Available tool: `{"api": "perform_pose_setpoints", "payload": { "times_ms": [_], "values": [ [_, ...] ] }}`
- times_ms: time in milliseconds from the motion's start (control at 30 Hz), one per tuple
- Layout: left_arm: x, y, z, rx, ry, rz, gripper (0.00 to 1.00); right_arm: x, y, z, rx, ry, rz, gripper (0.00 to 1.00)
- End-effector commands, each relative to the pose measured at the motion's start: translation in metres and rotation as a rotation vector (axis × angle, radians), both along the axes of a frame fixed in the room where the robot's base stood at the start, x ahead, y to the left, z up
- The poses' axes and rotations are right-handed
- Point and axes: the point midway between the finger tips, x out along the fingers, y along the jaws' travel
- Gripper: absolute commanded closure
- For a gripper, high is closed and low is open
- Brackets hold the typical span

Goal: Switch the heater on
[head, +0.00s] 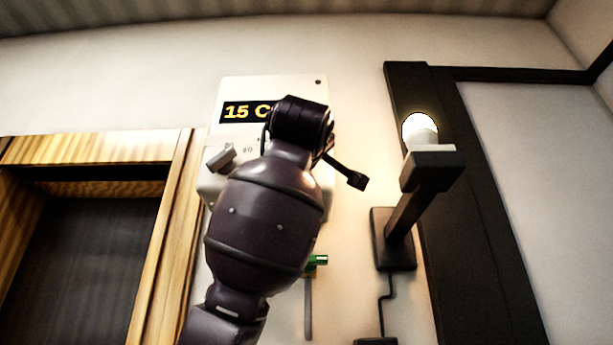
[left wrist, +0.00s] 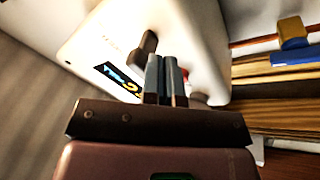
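The heater (head: 231,92) is a white wall unit with a black display reading "15 C" in yellow. My left arm covers much of its front in the head view. A grey knob (head: 220,158) shows beside my arm. In the left wrist view, the heater (left wrist: 190,38) fills the upper middle, with its display (left wrist: 118,77) and a dark knob (left wrist: 148,42) standing out. My left gripper (left wrist: 166,60) has its fingers together just beside that knob, with nothing visible between them. I cannot tell whether they touch the knob. Its fingertips are hidden in the head view.
A lit lamp (head: 419,128) on a dark wall bracket stands right of the heater. A green valve handle (head: 317,261) sits below on a pipe. A wooden frame (head: 90,148) is at left. Yellow (left wrist: 291,28) and blue (left wrist: 296,56) handles are near pipes in the left wrist view.

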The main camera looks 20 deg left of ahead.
Motion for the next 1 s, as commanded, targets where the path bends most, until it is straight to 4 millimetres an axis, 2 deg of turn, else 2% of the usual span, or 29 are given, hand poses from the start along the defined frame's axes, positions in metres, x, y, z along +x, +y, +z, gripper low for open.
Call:
{"api": "perform_pose_setpoints", "payload": {
  "times_ms": [33,1000],
  "values": [
    [0.01,0.005,-0.006,-0.006,0.024,0.008,1.0,0.0,0.0,0.0,0.0,0.0,0.0,0.0],
    [0.01,0.004,0.015,-0.006,0.027,0.007,1.0,-0.002,0.0,0.014,0.0,0.004,0.0,0.0]
  ]
}}
